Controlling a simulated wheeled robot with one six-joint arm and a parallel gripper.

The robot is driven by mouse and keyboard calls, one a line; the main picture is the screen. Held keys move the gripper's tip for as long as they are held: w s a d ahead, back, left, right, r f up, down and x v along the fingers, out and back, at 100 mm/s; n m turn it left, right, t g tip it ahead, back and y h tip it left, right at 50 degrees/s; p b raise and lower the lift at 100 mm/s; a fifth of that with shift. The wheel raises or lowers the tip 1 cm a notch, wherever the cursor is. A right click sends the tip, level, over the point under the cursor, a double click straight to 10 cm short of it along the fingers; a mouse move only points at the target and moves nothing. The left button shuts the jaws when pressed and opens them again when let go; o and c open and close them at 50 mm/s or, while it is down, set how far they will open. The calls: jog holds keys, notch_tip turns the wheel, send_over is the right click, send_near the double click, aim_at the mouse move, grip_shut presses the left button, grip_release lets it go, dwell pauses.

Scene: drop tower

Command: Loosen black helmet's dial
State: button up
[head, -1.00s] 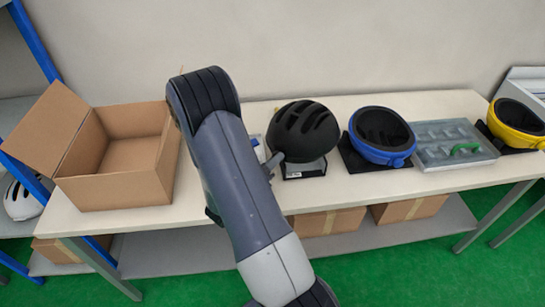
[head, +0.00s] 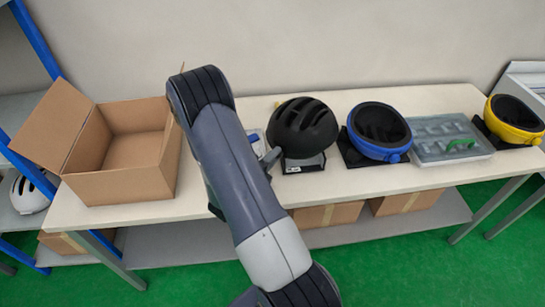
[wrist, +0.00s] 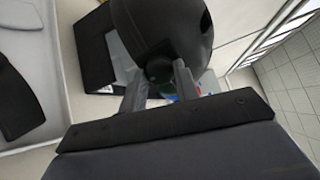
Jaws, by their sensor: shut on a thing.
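The black helmet (head: 303,126) sits upright on a dark stand (head: 303,165) on the table, just right of my arm in the head view. In the wrist view the black helmet (wrist: 165,28) fills the top middle. Its dark round dial (wrist: 158,70) is at the helmet's lower edge. My gripper (wrist: 158,84) has one finger on each side of the dial and is shut on it. In the head view my gripper's tip (head: 271,157) shows only partly beside the helmet's left edge; my arm hides the rest.
An open cardboard box (head: 125,188) stands on the table (head: 385,183) at the left. A blue helmet (head: 379,150), a grey case with a green handle (head: 425,152) and a yellow helmet (head: 515,137) stand to the right. Shelves with a white helmet (head: 28,195) are at far left.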

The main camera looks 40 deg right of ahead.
jog(key=o, duration=1)
jog(key=b+v, duration=0.2)
jog(key=v, duration=0.8)
jog(key=shift+a, duration=0.4)
jog(key=p+x, duration=0.2)
jog(key=x, duration=0.8)
jog(key=shift+d, duration=0.4)
